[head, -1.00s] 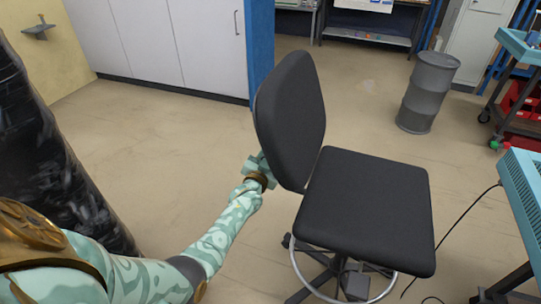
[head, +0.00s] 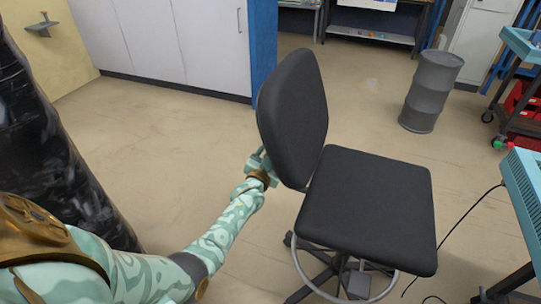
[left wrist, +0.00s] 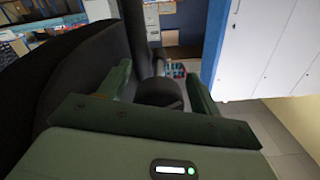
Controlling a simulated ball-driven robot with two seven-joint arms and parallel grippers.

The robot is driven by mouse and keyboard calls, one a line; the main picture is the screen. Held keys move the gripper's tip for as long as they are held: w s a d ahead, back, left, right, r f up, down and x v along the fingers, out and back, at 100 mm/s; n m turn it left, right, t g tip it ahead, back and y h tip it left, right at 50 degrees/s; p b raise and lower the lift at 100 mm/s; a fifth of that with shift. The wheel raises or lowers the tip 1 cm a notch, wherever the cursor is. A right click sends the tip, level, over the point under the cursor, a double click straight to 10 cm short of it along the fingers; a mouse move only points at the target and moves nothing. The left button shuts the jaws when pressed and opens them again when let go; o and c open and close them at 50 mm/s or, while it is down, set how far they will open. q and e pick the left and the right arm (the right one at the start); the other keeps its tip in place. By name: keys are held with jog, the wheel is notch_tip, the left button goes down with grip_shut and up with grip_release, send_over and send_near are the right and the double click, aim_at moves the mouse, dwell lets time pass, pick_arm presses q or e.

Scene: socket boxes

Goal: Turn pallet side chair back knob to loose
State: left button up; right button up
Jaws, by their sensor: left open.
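The black chair has an upright back (head: 293,115) and a flat seat (head: 368,208) on a footring base. My left gripper (head: 262,166) is at the rear of the chair back, at its lower left edge, and its fingertips are partly hidden there. In the left wrist view, my left gripper (left wrist: 160,88) is open, with one green finger on each side. A dark rounded knob (left wrist: 160,93) shows between the fingers. I cannot tell whether they touch it. The chair back (left wrist: 80,75) fills the left of that view. My right gripper is not in view.
A tall, dark, glossy bulk (head: 50,150) stands at the left. White cabinets (head: 160,40) line the back wall. A grey drum (head: 430,92) and a blue-topped bench (head: 525,185) with a cable are to the right. The floor left of the chair is clear.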

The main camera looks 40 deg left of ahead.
pick_arm(q)
jog(key=shift+s+d, duration=0.15)
jog(key=shift+s, duration=0.25)
jog(key=p+v, duration=0.5)
jog(key=v, duration=1)
jog(key=shift+s, duration=0.25)
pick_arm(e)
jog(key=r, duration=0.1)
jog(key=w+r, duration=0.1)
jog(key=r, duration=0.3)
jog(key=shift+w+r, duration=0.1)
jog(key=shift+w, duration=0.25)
pick_arm(q)
jog(key=shift+d, duration=0.1)
